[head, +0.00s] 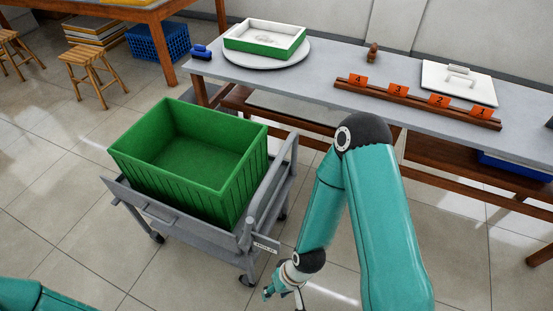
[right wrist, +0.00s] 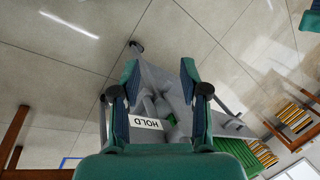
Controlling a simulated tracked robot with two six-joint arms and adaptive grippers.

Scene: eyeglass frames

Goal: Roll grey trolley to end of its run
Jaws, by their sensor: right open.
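The grey trolley (head: 155,211) stands on the tiled floor at left centre in the head view, with a deep green crate (head: 187,188) on it. A small white label (head: 265,245) sticks out at its right front corner. In the right wrist view the label reads HOLD (right wrist: 146,123), and grey trolley parts (right wrist: 158,82) show between and behind the fingers. My right gripper (head: 282,292) is open, low beside that corner; its spread fingers also show in the right wrist view (right wrist: 160,95). Whether it touches the trolley I cannot tell. Only part of my left arm shows, without its gripper.
A long grey-topped table (head: 330,80) stands behind, holding a white-and-green tray (head: 266,38) on a round plate, a rail with orange number cards (head: 415,103) and a white lidded board (head: 459,82). Wooden stools (head: 92,75) stand at far left. Floor left of the trolley is clear.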

